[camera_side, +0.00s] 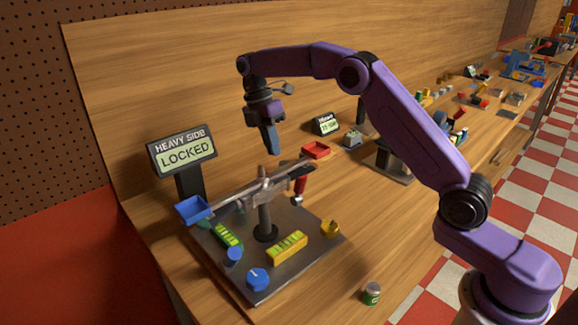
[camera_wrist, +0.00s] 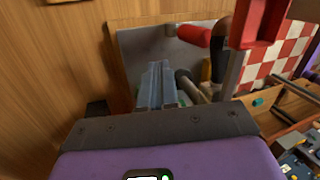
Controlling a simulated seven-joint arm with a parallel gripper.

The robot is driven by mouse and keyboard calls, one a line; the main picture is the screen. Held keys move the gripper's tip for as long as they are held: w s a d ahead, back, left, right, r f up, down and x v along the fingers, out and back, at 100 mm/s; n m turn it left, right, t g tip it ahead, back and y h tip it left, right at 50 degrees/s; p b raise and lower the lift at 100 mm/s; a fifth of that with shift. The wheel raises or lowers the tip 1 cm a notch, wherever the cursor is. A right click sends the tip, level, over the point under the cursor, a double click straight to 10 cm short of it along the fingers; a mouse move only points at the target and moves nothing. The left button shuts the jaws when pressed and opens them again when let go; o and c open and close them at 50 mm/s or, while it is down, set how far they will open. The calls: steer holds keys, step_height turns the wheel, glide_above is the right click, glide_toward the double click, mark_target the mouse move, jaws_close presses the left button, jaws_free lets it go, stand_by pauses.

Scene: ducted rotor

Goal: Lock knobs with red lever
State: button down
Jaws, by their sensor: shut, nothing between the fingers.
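My gripper (camera_side: 270,140) points down with its fingers shut and empty, above and behind the balance. Its closed fingers also show in the wrist view (camera_wrist: 157,85). The red lever (camera_side: 301,184) hangs at the right of the balance post, below and to the right of my gripper, apart from it. A red cylinder, seemingly its handle, shows in the wrist view (camera_wrist: 190,36). Two blue knobs (camera_side: 257,279) (camera_side: 233,256) sit at the base's front left. A yellow knob-like piece (camera_side: 330,228) sits at its right corner. The sign (camera_side: 183,151) reads "HEAVY SIDE LOCKED".
The balance beam (camera_side: 240,198) carries a blue tray (camera_side: 193,209) and a red tray (camera_side: 316,150). A green block (camera_side: 228,236) and a yellow block (camera_side: 287,246) lie on the metal base (camera_side: 215,262). A green can (camera_side: 372,293) stands at front right. A wooden wall is behind.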

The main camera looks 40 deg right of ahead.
mark_target(299, 186)
steer(key=s+d+f, duration=0.1)
steer(key=s+f, duration=0.3)
steer(key=s, duration=0.1)
steer(key=shift+f, duration=0.25)
stand_by(0.3)
steer(key=shift+s, duration=0.15)
steer(key=shift+s, duration=0.5)
steer(key=shift+r, duration=0.1)
